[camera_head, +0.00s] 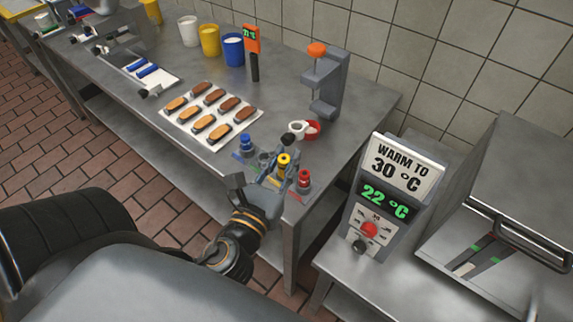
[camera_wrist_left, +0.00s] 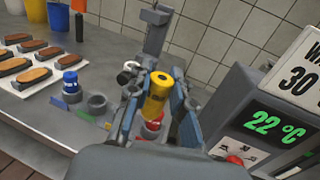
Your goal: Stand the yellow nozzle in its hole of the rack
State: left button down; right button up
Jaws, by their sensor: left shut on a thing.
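The yellow nozzle (camera_head: 284,161) is held between the fingers of my left gripper (camera_head: 279,173) at the near end of the long steel table. In the left wrist view the yellow nozzle (camera_wrist_left: 157,94) fills the gap between the two fingers, its lower end hidden. I cannot tell whether it touches the rack. A blue nozzle (camera_head: 245,143) stands in a grey rack holder to the left. An empty grey ring (camera_wrist_left: 97,104) is beside it. A red nozzle (camera_head: 304,181) stands to the right. My right gripper is not in view.
A red-and-white round item (camera_head: 312,128) and a grey stand with an orange knob (camera_head: 317,50) are near the table's far edge. A warmer display (camera_head: 385,200) reads 22 °C at right.

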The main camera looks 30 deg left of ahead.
pick_arm(q)
jog(key=w+a+f, duration=0.1)
jog(key=w+f, duration=0.1)
jog(key=w+a+f, duration=0.1)
jog(key=w+f, duration=0.1)
jog(key=w+a+f+b, duration=0.1)
jog(key=a+f, duration=0.1)
jog(key=shift+w+a+f, duration=0.1)
jog(key=shift+w+f, duration=0.05)
jog(key=shift+w, duration=0.25)
jog(key=f, duration=0.1)
jog(key=f+b, duration=0.1)
jog(key=f, duration=0.1)
jog(key=shift+w+a+f, duration=0.2)
jog(key=shift+w+a, duration=0.05)
jog(key=shift+w, duration=0.05)
jog(key=shift+f, duration=0.25)
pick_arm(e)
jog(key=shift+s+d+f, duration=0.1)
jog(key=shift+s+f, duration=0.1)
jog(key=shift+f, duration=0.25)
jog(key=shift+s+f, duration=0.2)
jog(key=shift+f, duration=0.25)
pick_arm(q)
jog(key=shift+f, duration=0.1)
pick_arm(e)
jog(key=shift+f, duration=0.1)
